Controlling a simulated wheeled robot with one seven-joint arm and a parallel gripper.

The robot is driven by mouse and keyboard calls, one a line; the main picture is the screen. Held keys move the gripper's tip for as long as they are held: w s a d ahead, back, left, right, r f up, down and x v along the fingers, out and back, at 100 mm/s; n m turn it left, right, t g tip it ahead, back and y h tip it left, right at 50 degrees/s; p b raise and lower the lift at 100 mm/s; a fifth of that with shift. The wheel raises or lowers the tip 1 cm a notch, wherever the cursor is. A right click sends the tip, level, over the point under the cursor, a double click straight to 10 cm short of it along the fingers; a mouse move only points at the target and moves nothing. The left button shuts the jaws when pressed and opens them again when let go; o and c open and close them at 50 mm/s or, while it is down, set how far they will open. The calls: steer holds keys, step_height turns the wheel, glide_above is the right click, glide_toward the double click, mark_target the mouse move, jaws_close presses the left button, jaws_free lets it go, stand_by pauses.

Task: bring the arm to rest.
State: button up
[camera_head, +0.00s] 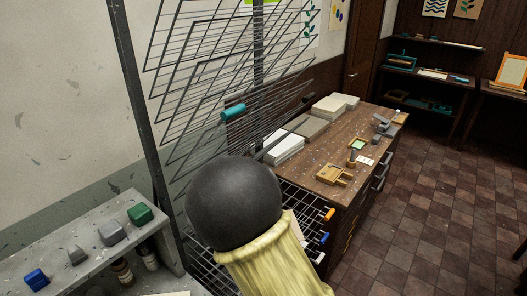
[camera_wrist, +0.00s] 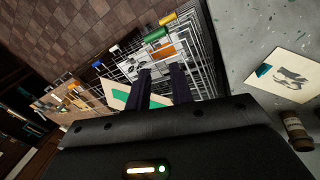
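My arm shows in the head view as a dark ball-shaped joint above a pale yellow sleeve; it hides my gripper there. In the wrist view my gripper (camera_wrist: 162,72) has two dark fingers standing apart, with nothing held between them. A white and green sheet (camera_wrist: 118,94) shows behind the left finger. I cannot tell how far the fingertips are from the rack.
Tilted wire shelves (camera_head: 205,60) with a teal handle (camera_head: 233,112) rise behind my arm. A wooden cabinet (camera_head: 330,150) with paper stacks stands to the right. A grey ledge (camera_head: 75,250) with coloured blocks is at lower left. The tiled floor (camera_head: 430,200) at right is clear.

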steer(key=s+d+r+m+y+b, duration=0.1)
steer(key=s+d+r+m+b, duration=0.1)
steer(key=d, duration=0.6)
steer(key=s+d+r+m+y+b, duration=0.1)
steer(key=s+d+r+m+b, duration=0.2)
steer(key=s+d+m, duration=0.2)
steer(key=s+d, duration=0.1)
steer(key=d, duration=0.2)
steer(key=shift+s+r, duration=0.25)
steer(key=shift+s, duration=0.05)
steer(key=shift+d, duration=0.15)
stand_by(0.4)
